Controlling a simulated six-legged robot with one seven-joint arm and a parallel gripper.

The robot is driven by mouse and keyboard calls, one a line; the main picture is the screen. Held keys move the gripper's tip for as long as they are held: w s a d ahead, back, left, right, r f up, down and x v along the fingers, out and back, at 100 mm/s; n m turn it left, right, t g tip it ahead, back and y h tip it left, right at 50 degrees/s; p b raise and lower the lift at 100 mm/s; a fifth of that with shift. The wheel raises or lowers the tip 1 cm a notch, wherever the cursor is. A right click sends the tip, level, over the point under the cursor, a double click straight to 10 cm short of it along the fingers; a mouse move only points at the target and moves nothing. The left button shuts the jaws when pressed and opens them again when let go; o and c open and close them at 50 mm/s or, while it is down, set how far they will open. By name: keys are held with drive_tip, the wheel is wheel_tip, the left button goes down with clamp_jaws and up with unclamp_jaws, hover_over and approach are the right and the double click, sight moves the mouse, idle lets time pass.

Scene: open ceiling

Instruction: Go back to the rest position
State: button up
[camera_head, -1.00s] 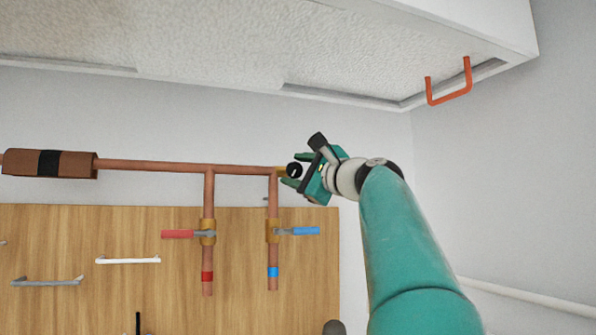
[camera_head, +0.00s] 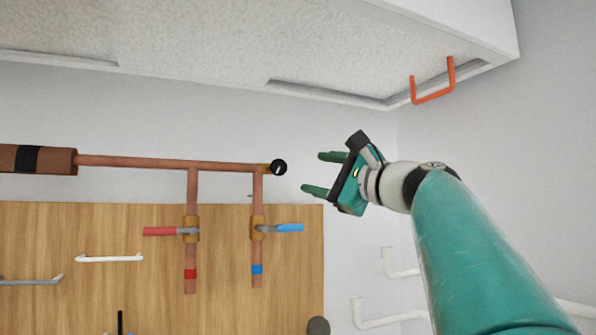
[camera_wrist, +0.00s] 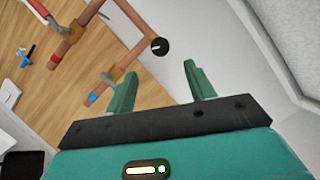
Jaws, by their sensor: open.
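My gripper (camera_head: 323,172) is open and empty, its green fingers pointing left in the head view. It is to the right of the black round knob (camera_head: 279,167) at the end of the copper pipe (camera_head: 140,162), with a clear gap between them. In the wrist view my gripper (camera_wrist: 158,85) shows both fingers spread, and the black knob (camera_wrist: 159,46) with a white mark lies beyond them, touching neither.
A wooden board (camera_head: 90,300) carries a red-handled valve (camera_head: 165,231), a blue-handled valve (camera_head: 285,228) and a white handle (camera_head: 110,258). An orange handle (camera_head: 433,97) hangs from the ceiling edge at upper right. White pipes (camera_head: 390,320) run along the right wall.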

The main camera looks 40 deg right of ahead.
drive_tip(key=shift+v, duration=1.1)
drive_tip(key=shift+f, duration=0.1)
drive_tip(key=w+a+f+n+g+y, duration=0.1)
drive_tip(key=a+f+n+g, duration=0.2)
drive_tip(key=a+f, duration=0.45)
drive_tip(key=w+a+f+n+g, duration=0.1)
drive_tip(key=a+f+n+g, duration=0.3)
drive_tip(key=f, duration=0.7)
drive_tip(key=w+a+f+n+g+y, duration=0.1)
drive_tip(key=a+f+n+g, duration=0.15)
drive_tip(key=a+f, duration=0.6)
drive_tip(key=s+a+f+n+g+h, duration=0.1)
drive_tip(key=s+f+n, duration=0.3)
drive_tip(key=f, duration=0.4)
drive_tip(key=s+a+f+n+g+h, duration=0.1)
drive_tip(key=s+a+f+n+g, duration=0.1)
drive_tip(key=f, duration=0.6)
drive_tip(key=s+a+f+n+g+h, duration=0.1)
drive_tip(key=s+a+f+n+g, duration=0.1)
drive_tip(key=s+f+n, duration=0.4)
wheel_tip(320, 180, down, 3)
drive_tip(key=shift+a+f+n+h, duration=0.1)
drive_tip(key=shift+a+n+h, duration=0.4)
drive_tip(key=shift+a, duration=0.3)
